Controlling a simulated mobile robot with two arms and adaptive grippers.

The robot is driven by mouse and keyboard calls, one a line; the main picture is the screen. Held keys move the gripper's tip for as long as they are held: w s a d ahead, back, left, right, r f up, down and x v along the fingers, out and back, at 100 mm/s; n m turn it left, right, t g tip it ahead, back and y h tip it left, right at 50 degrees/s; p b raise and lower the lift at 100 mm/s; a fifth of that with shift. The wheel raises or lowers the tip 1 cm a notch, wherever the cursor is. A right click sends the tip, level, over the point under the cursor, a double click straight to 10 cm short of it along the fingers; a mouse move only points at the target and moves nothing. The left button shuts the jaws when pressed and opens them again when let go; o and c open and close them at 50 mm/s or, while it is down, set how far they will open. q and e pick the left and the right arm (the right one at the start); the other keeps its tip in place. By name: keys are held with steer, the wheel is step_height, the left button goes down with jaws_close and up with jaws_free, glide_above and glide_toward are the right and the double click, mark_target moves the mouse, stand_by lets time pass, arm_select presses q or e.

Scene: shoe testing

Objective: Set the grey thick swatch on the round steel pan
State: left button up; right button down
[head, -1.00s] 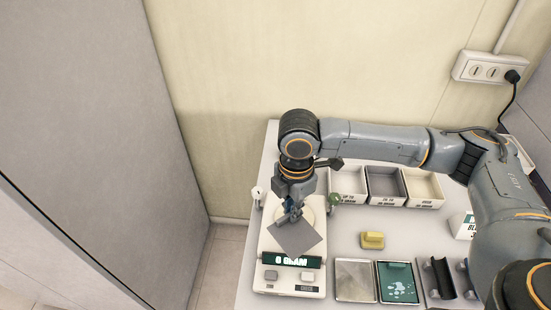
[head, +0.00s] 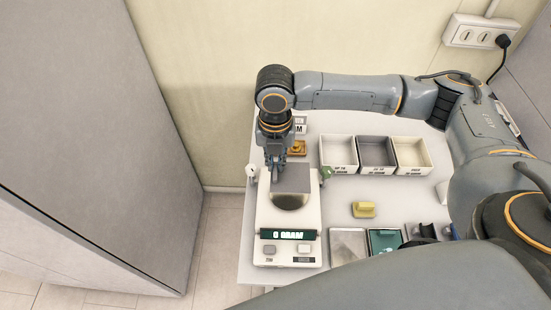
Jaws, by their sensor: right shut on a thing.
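The grey swatch (head: 293,178) is a flat square sheet, and its near edge covers the far part of the round steel pan (head: 290,202) on the white scale. My right gripper (head: 277,172) is shut on the swatch at its far left side; the fingertips are partly hidden by the arm. I cannot tell whether the swatch touches the pan. The scale display (head: 290,234) reads 0 GRAM. My left gripper is not in view.
Three labelled bins (head: 376,155) stand at the back right. A yellow block (head: 363,209) lies right of the scale. A grey plate (head: 347,245) and a green tray (head: 384,240) are nearer the front. An orange-brown block (head: 297,147) sits behind the scale.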

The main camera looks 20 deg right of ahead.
mark_target(276, 174)
steer(key=shift+r+p, duration=0.15)
steer(key=shift+p, duration=0.3)
steer(key=shift+f+b, duration=0.45)
steer(key=shift+f, duration=0.45)
steer(key=shift+f+b, duration=0.85)
steer(key=shift+f, duration=1.3)
arm_select(q)
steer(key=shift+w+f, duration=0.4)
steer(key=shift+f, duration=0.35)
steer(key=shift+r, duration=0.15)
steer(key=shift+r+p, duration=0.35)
steer(key=shift+p, duration=0.15)
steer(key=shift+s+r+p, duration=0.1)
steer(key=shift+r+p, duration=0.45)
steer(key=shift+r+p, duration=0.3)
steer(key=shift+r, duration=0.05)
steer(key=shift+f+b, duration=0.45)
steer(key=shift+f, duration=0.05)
arm_select(e)
steer(key=shift+f, duration=1.05)
